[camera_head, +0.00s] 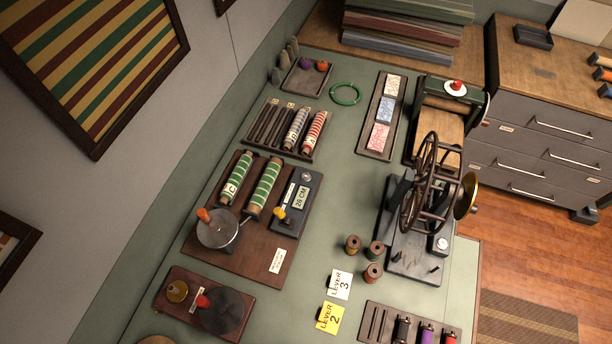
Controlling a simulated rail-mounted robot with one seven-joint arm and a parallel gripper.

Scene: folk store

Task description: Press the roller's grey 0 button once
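The roller is a dark wooden board (262,240) at the left of the green table. It carries two green striped rolls (264,186) and a grey disc (217,229) with an orange knob. A dark counter box (286,222) on its right side has a label reading "26 CM" (301,197) and a yellow lever (281,213). A small round grey button (306,177) sits at the box's far end; a 0 on it is too small to read. Nothing covers it. My gripper is not in view.
A spinning wheel (431,186) stands to the right, with several thread spools (373,273) in front. A rack of rolls (287,130) lies behind the roller. A board with a red-knobbed dark disc (222,311) is in front. The green tabletop (338,200) right of the counter box is clear.

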